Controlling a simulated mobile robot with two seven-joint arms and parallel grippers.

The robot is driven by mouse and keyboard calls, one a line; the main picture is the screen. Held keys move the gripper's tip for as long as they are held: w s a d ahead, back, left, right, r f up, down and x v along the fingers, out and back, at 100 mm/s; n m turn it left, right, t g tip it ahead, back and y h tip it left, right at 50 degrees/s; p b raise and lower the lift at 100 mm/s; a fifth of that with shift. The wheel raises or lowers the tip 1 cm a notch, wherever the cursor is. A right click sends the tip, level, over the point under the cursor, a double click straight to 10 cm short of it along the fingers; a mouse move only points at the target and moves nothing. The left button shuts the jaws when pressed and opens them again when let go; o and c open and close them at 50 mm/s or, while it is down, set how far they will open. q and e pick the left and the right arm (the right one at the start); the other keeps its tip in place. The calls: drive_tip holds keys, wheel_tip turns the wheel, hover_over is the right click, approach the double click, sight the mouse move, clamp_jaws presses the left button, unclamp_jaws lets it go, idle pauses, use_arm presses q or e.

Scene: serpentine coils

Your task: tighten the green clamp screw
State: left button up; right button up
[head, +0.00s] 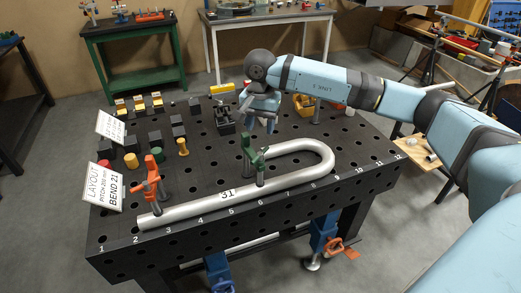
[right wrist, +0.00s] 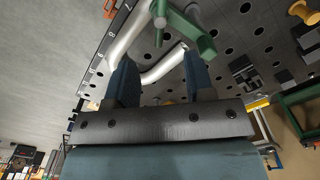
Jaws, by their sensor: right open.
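The green clamp (head: 248,150) stands on the dark perforated table, at the bent steel tube (head: 205,206) marked 31. Its grey lower end meets the tube's inner run. I cannot make out how tightly its screw presses. My right gripper (head: 264,122) is open, above and behind the green clamp and apart from it in the head view. In the right wrist view, the two fingers (right wrist: 158,62) are spread with nothing held between them, and the green clamp (right wrist: 200,38) shows beyond the fingertips, mostly toward the right finger. My left gripper is not in view.
An orange clamp (head: 153,182) stands at the tube's left end. Several dark blocks and coloured cylinders (head: 131,161) stand on the table's left. Two layout signs (head: 103,188) stand at its left edge. A yellow bin (head: 305,104) is at the back right.

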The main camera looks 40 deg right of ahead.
sight(260, 153)
wheel_tip(260, 153, down, 10)
drive_tip(key=shift+a+r+p, duration=0.1)
drive_tip(key=shift+r+p, duration=0.1)
drive_tip(key=shift+p, duration=0.55)
drive_tip(key=shift+c, duration=0.5)
clamp_jaws()
